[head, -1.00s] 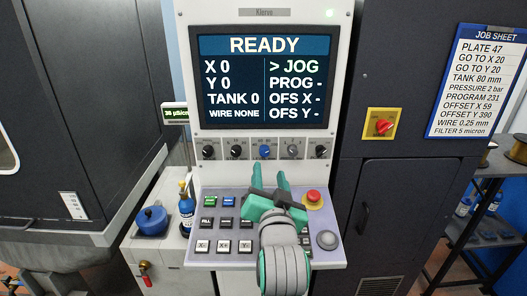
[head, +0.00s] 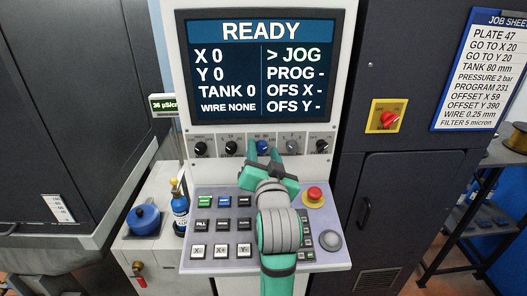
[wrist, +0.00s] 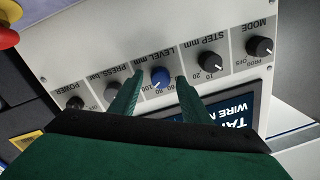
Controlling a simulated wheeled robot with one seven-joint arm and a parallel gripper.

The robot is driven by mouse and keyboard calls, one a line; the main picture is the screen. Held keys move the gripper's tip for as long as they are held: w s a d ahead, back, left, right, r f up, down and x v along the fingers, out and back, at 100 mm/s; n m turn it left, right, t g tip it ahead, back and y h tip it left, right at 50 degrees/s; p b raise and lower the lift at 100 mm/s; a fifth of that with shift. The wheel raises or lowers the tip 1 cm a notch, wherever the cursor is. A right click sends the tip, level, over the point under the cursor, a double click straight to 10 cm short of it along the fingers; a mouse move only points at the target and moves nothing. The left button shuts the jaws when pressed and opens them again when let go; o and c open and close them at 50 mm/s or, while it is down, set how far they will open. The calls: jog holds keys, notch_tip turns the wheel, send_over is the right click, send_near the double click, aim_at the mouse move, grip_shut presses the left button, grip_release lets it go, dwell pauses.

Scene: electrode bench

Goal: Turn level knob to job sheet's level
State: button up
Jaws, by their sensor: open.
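The level knob (wrist: 160,77) is blue and sits in the middle of a row of knobs; its label reads LEVEL mm. It also shows in the head view (head: 263,147). My gripper (wrist: 157,84) is open, with one green finger on each side of the knob in the wrist view; I cannot tell whether they touch it. In the head view my gripper (head: 263,152) is at the knob row. The job sheet (head: 486,70) at the right reads TANK 80 mm. The screen (head: 262,70) reads READY and TANK 0.
Grey press knob (wrist: 113,90) and black step knob (wrist: 209,61) flank the level knob closely. Below the row is a button panel (head: 190,262) with a red emergency button (head: 314,194). A red switch (head: 389,118) on a yellow plate is at the right.

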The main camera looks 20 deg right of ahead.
jog(key=c, duration=1)
jog(key=shift+c, duration=0.2)
jog(key=shift+n, duration=0.3)
jog(key=n, duration=0.3)
jog(key=shift+r, duration=0.1)
jog(key=shift+a+n, duration=0.1)
jog(key=shift+n, duration=1.6)
jog(key=shift+w, duration=0.1)
jog(key=o, duration=1)
jog(key=shift+o, duration=0.2)
